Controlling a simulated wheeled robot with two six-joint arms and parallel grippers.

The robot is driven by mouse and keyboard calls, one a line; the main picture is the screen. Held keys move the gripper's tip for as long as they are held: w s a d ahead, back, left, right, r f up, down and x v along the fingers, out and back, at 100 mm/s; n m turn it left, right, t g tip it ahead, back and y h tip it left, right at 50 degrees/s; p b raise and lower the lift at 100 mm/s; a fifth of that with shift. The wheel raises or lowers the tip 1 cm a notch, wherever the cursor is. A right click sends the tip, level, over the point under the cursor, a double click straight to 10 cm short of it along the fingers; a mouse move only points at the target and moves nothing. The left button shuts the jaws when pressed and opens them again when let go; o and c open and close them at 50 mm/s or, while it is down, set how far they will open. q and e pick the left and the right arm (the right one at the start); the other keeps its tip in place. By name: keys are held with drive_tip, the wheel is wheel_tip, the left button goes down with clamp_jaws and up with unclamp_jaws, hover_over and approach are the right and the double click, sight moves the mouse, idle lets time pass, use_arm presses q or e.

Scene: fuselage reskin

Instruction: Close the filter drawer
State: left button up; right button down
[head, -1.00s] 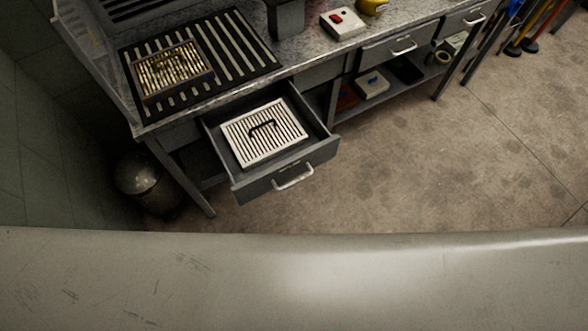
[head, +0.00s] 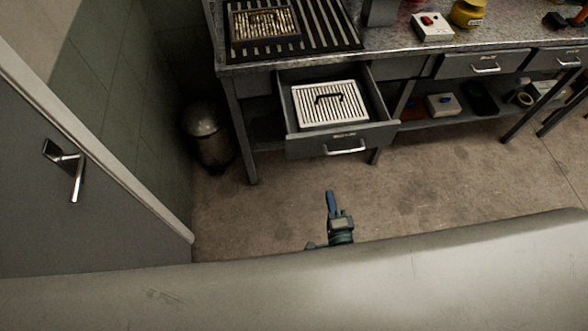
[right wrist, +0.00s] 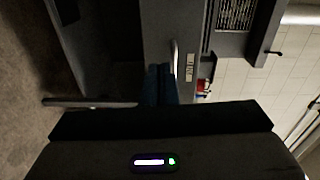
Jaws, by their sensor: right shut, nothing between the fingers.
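The filter drawer (head: 330,143) is pulled out from under the workbench, its front facing me. A white slatted filter with a black handle (head: 328,103) lies inside it. The drawer has a bright bar handle (head: 345,148) on its front. My right gripper (head: 330,194) is shut and empty, in front of the drawer and below its handle in the head view, apart from it in the picture. In the right wrist view, its closed fingers (right wrist: 160,72) point toward the grey drawer front (right wrist: 157,30), close to the handle (right wrist: 175,57); contact cannot be told. My left gripper is not in view.
The workbench (head: 400,48) carries a dark slatted mat and a brassy filter (head: 265,23). A metal bin (head: 207,135) stands left of the drawer. A grey door (head: 62,205) is at far left. The floor (head: 440,185) in front of the bench is clear.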

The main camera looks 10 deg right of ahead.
drive_tip(key=r, duration=0.1)
drive_tip(key=b, duration=0.3)
approach(316, 147)
drive_tip(key=w+b, duration=0.1)
drive_tip(key=w, duration=0.1)
drive_tip(key=w+b, duration=0.1)
drive_tip(key=w+f+b, duration=0.1)
drive_tip(key=w, duration=0.1)
drive_tip(key=shift+w+a+b, duration=0.1)
drive_tip(key=shift+w+b, duration=0.2)
drive_tip(key=shift+b, duration=0.1)
drive_tip(key=shift+w+r, duration=0.15)
drive_tip(key=shift+w, duration=0.4)
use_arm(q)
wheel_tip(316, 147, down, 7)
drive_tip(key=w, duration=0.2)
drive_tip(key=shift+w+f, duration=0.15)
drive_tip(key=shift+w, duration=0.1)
use_arm(e)
drive_tip(key=shift+w+r, duration=0.1)
